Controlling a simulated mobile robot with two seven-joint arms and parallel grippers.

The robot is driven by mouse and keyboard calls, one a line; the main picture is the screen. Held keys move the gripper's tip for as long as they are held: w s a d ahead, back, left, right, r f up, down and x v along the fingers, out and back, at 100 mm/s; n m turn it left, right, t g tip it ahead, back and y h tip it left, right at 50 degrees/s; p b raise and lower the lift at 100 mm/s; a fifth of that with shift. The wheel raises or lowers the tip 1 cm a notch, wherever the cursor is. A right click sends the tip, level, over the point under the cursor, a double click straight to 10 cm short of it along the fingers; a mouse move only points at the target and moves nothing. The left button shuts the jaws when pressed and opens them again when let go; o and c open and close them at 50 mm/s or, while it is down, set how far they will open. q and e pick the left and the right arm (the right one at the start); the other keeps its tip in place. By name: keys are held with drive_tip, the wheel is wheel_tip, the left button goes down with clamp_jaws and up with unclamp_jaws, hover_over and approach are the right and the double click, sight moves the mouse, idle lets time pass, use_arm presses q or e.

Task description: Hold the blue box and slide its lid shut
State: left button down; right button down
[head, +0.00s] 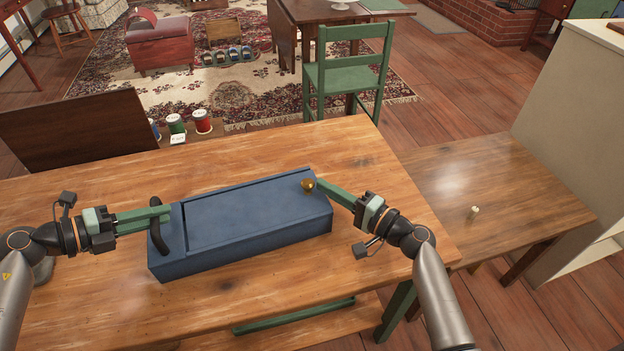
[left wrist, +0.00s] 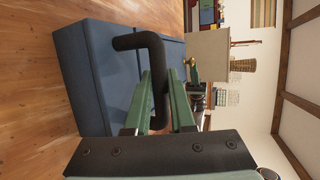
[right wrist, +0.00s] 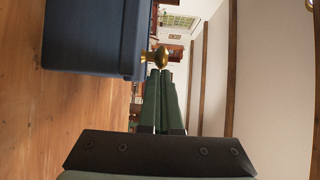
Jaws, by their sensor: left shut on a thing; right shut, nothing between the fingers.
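The long blue box (head: 240,242) lies on the wooden table in front of me. Its blue lid (head: 255,203) lies along the top, with a dark groove line around its left and far edges. A black handle (head: 157,232) stands at the box's left end. My left gripper (head: 168,218) is shut on this handle, which also shows between the fingers in the left wrist view (left wrist: 150,42). A brass knob (head: 307,186) sits at the lid's right end. My right gripper (head: 319,184) is shut and empty, its tips beside the knob; the right wrist view shows the knob (right wrist: 155,57) just beyond the fingertips.
The wooden table (head: 385,240) is clear around the box. A lower side table (head: 500,190) with a small pale object (head: 474,211) stands at the right. A green chair (head: 347,75) and several coloured spools (head: 203,122) are beyond the far edge.

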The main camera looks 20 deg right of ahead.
use_arm(q)
drive_tip(key=shift+d, duration=0.15)
use_arm(e)
drive_tip(key=shift+s+a, duration=0.1)
drive_tip(key=shift+a, duration=0.5)
drive_tip(key=shift+d, duration=0.4)
drive_tip(key=d, duration=0.3)
drive_tip(key=shift+s+d, duration=0.15)
drive_tip(key=shift+s, duration=0.1)
drive_tip(key=v, duration=1)
drive_tip(key=shift+d, duration=0.35)
use_arm(q)
drive_tip(key=c, duration=0.7)
unclamp_jaws()
drive_tip(key=shift+a, duration=0.25)
